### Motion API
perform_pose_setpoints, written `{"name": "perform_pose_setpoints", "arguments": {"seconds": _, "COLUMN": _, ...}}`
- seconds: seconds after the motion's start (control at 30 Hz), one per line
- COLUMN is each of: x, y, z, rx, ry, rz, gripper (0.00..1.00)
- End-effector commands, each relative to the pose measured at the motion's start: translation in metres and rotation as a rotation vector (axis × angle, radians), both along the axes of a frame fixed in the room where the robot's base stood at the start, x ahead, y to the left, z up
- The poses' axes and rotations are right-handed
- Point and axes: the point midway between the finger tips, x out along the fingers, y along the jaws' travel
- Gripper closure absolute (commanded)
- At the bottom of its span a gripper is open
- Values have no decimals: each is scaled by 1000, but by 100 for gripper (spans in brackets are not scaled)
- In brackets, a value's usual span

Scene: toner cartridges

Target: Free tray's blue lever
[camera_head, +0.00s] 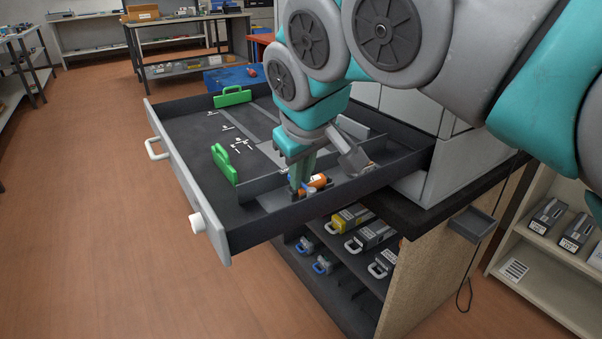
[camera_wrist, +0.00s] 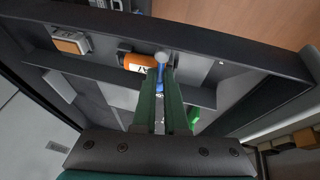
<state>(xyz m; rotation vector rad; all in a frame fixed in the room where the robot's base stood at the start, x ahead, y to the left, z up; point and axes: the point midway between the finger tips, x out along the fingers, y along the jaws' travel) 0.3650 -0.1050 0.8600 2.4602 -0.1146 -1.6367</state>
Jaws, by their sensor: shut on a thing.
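The dark tray (camera_head: 195,158) is pulled out like a drawer, with inner dividers. My gripper (camera_head: 301,188) reaches down into its near right compartment. In the wrist view, the green fingers of my gripper (camera_wrist: 162,80) are close together at the blue lever (camera_wrist: 159,76), shut on it. Only a small part of the lever shows between and beside the fingertips. A grey round knob (camera_wrist: 161,57) is just beyond the tips. An orange cylinder (camera_head: 318,181) with a white label lies right beside the fingers; it also shows in the wrist view (camera_wrist: 135,62).
Two green handles (camera_head: 233,97) (camera_head: 223,163) stand in the tray, with small white pieces between them. A grey slanted block (camera_head: 353,155) is close right of my gripper. The tray's near wall (camera_head: 330,198) is close in front. Cartridges (camera_head: 352,218) sit on the shelf below.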

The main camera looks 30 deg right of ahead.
Motion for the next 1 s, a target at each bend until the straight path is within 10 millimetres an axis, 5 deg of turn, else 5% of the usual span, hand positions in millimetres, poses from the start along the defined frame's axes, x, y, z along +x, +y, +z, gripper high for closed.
{"name": "perform_pose_setpoints", "arguments": {"seconds": 0.47, "x": 0, "y": 1, "z": 0, "rx": 1, "ry": 0, "rz": 42, "gripper": 100}}
{"name": "perform_pose_setpoints", "arguments": {"seconds": 1.0, "x": -5, "y": 11, "z": -1, "rx": 4, "ry": 0, "rz": 462, "gripper": 100}}
